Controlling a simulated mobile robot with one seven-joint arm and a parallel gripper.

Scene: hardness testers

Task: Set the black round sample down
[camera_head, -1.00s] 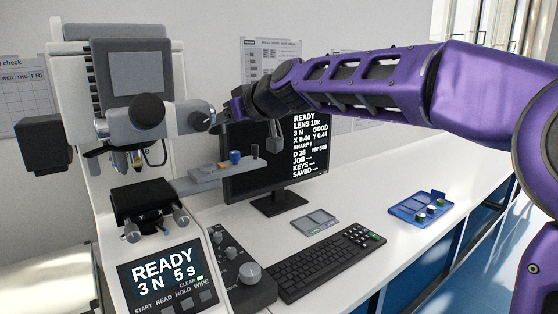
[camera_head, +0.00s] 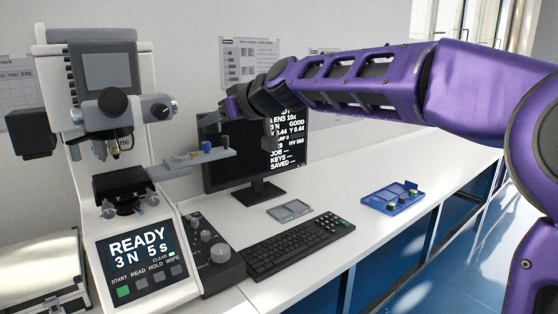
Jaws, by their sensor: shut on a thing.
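My gripper (camera_head: 232,106) is at the end of my purple arm, in front of the monitor's upper left and above the grey side shelf. It is seen from behind and the side, and its fingertips are small and dark. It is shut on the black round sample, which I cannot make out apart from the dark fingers. The blue sample tray (camera_head: 374,201) lies on the bench at right, well away from my gripper, with several small round pieces in it. A small grey tray (camera_head: 275,211) with square recesses lies behind the keyboard.
The hardness tester (camera_head: 108,82) stands at left with a dark stage (camera_head: 121,182) and a panel (camera_head: 142,267) reading READY. Its shelf (camera_head: 190,168) carries small blue, yellow and black parts. The monitor (camera_head: 225,170) and keyboard (camera_head: 295,245) stand mid-bench. White bench is clear around the blue tray.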

